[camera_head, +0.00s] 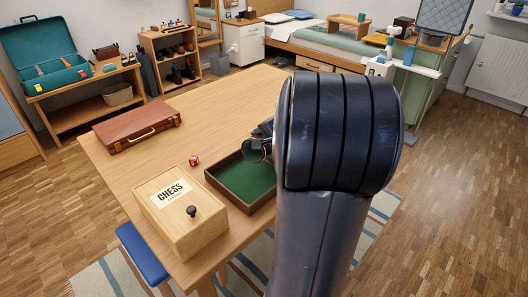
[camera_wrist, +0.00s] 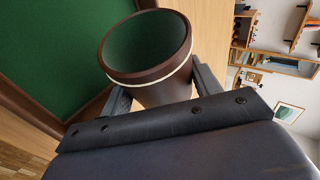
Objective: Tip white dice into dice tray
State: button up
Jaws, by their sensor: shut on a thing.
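A brown dice cup with a green lining and a pale band (camera_wrist: 148,45) is held between the fingers of my gripper (camera_wrist: 162,88) in the wrist view. Its mouth is in view, and I see no dice on the visible lining. The dice tray (camera_head: 225,193), brown-rimmed with green felt, lies on the table in the head view. The cup and gripper (camera_head: 262,142) are at the tray's far side there, partly behind my arm. The tray also shows at the left of the wrist view (camera_wrist: 40,112). No white dice show; my arm hides part of the tray.
A wooden chess box (camera_head: 180,218) with a dark piece on its lid stands left of the tray. A red die (camera_head: 194,160) lies beyond the box. A brown case (camera_head: 138,132) lies at the table's left edge. The table's far part is clear.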

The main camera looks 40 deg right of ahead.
jog(key=shift+f+h+b, duration=0.3)
jog(key=shift+f+b, duration=0.1)
jog(key=shift+b, duration=0.55)
jog(key=h+b, duration=0.1)
jog(key=b, duration=0.2)
jog(key=n+t+b, duration=0.1)
jog(key=b, duration=0.2)
jog(key=r+n+t+h+b, duration=0.1)
jog(key=b, duration=0.3)
jog(key=shift+s+a+h, duration=0.1)
jog(key=shift+a+h, duration=0.15)
jog(key=shift+h, duration=0.05)
jog(key=n+b, duration=0.1)
jog(key=b, duration=0.1)
jog(key=shift+r+t+h+b, duration=0.35)
jog(key=shift+t+h+b, duration=0.05)
jog(key=shift+r, duration=0.15)
notch_tip(320, 180, up, 10)
jog(key=p, duration=0.8)
jog(key=shift+r, duration=0.15)
jog(key=shift+a, duration=0.1)
